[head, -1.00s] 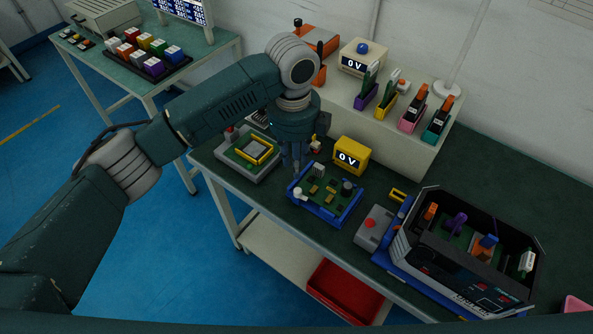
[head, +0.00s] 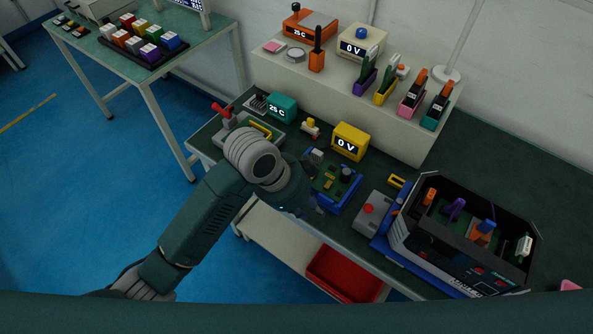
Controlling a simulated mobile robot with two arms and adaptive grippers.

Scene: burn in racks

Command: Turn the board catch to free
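A green circuit board sits in a blue board holder (head: 347,201) on the dark bench top, with a dark round part and a pale block on it. My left gripper (head: 313,207) is over the near left part of this holder, pointing down. My wrist and forearm hide the holder's left corner, where a small white knob showed earlier. I cannot identify the board catch for certain or see its setting. The fingers are small and dark, so I cannot tell whether they are open or touching anything. My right gripper is not in view.
A yellow "0 V" meter (head: 350,141) stands behind the holder. A grey box with a red button (head: 368,209) and a large open rack (head: 455,237) are to the right. A fixture with a red lever (head: 222,111) is left. A raised shelf (head: 385,118) runs behind.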

